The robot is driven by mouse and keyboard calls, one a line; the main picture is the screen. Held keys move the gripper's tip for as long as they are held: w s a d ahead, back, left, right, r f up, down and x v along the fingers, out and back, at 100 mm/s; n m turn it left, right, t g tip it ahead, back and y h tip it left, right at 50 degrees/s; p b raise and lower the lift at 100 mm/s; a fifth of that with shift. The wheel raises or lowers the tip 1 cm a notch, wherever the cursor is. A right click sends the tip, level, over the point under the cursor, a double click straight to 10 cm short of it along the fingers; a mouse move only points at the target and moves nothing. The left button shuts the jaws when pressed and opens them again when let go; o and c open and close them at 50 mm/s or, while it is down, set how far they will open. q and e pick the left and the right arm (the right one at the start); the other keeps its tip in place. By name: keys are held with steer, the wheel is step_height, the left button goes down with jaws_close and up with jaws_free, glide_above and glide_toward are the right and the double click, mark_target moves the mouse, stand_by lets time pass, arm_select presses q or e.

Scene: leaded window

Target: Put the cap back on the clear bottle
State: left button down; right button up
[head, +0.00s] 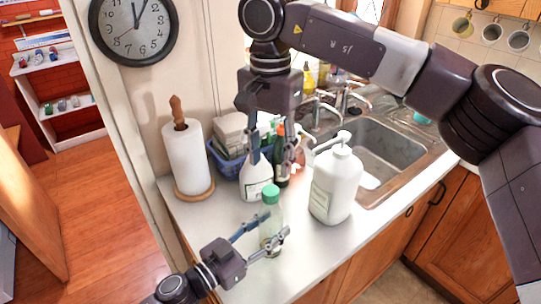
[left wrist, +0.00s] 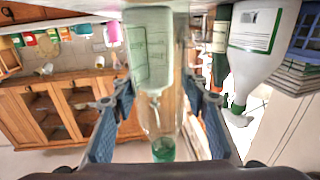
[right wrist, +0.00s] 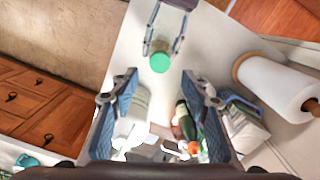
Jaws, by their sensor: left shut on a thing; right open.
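The clear bottle (head: 272,228) stands upright on the counter near its front left edge. A green cap (head: 271,193) sits at the top of its neck; whether it is fully seated cannot be told. My left gripper (head: 267,241) is shut on the bottle's body from the left. In the left wrist view the bottle (left wrist: 158,115) is between the fingers, with the cap (left wrist: 163,150) low in the picture. My right gripper (head: 269,162) is open and empty, above and behind the cap. The cap also shows beyond its fingertips in the right wrist view (right wrist: 159,62).
A white pump bottle (head: 336,185) stands close on the right. A white spray bottle (head: 254,178) and a dark bottle (head: 281,168) stand behind. A paper towel roll (head: 187,158) is at left, a blue basket (head: 228,160) at back, the sink (head: 385,150) at right.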

mark_target(270, 190)
steer(key=shift+f, duration=4)
steer(key=shift+c, duration=0.3)
jaws_close()
steer(key=m, duration=0.4)
steer(key=shift+m, duration=0.3)
steer(key=m, duration=1.6)
steer(key=shift+m, duration=0.3)
steer(key=shift+o, duration=0.7)
jaws_free()
